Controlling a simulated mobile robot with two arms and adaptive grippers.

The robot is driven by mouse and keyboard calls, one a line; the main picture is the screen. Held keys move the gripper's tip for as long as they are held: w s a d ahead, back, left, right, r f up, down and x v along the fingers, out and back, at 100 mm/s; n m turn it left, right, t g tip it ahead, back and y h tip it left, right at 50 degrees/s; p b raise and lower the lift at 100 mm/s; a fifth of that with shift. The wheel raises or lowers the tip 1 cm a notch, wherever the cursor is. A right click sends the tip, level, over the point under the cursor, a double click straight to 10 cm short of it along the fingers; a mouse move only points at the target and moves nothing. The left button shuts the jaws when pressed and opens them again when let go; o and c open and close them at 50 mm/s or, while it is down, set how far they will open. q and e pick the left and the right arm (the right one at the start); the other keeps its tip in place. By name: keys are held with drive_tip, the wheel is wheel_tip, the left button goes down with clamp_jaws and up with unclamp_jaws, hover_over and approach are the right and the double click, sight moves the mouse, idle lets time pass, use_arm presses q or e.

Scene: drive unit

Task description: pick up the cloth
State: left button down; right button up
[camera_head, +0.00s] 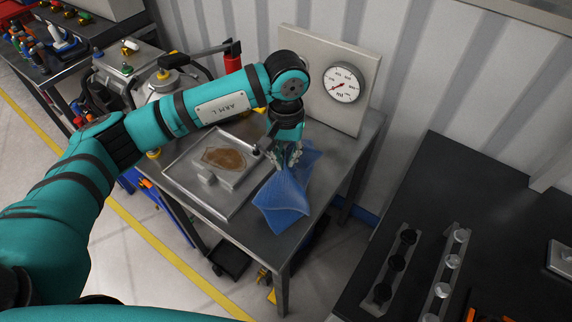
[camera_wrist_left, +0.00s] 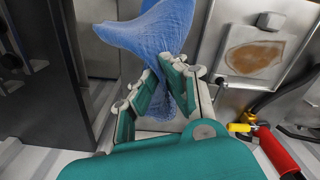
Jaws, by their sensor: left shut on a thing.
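The blue cloth (camera_head: 284,201) hangs in folds from my left gripper (camera_head: 285,156) in the head view, over the right part of the metal table (camera_head: 245,232). In the left wrist view the cloth (camera_wrist_left: 155,35) spreads out beyond the fingers of my left gripper (camera_wrist_left: 160,85), which are closed on a bunched part of it. I cannot tell whether the cloth's lower edge touches the table. My right gripper is not in view.
A metal tray (camera_head: 176,176) with a brown stain (camera_head: 224,158) lies left of the cloth. A panel with a round gauge (camera_head: 343,82) stands behind. A dark bench (camera_head: 440,190) with metal racks is at the right. A red cylinder (camera_head: 232,62) stands at the back.

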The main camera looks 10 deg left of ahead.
use_arm(q)
wheel_tip(320, 180, up, 13)
drive_tip(key=p, duration=0.2)
